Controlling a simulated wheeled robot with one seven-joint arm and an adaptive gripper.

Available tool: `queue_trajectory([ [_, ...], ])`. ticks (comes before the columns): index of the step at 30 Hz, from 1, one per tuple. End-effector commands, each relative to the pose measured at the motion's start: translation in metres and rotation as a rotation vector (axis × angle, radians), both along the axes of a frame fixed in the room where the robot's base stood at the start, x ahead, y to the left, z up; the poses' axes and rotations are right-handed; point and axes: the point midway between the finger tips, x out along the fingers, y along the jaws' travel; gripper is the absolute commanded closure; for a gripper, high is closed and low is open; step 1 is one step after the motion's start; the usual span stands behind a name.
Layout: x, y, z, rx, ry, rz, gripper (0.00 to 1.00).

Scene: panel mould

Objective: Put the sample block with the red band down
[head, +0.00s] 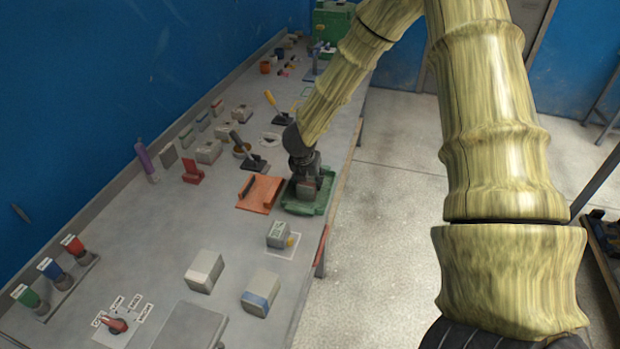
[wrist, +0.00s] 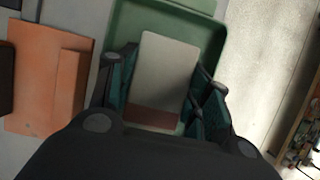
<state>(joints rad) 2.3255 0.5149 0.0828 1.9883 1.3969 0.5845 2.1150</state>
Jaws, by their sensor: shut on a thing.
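My gripper (head: 306,184) is low over the green tray (head: 297,209) by the bench's right edge. In the wrist view my gripper (wrist: 166,85) is shut on a pale grey block (wrist: 167,66) with a dull red band (wrist: 152,116) at its near end. One finger lies on each side of the block. The green tray (wrist: 143,20) shows behind and around the block in that view. I cannot tell whether the block touches the tray floor. In the head view the block is mostly hidden by my gripper.
An orange-red board (head: 262,192) lies just left of the tray. Nearer are a block with a blue band (head: 261,292), a plain pale block (head: 204,270) and a grey block (head: 279,234) on a white mat. A black lever (head: 250,157) stands behind the board.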

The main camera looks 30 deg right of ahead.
Motion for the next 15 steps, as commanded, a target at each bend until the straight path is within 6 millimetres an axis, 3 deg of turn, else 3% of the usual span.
queue_trajectory([
  [1,0.0,0.0,-0.0012,0.0,0.0,0.0,0.48],
  [4,-0.0002,-0.0001,-0.0008,0.0,0.0,0.0,0.3],
  [15,-0.0002,-0.0002,0.0008,0.0,0.0,0.0,0.3],
])
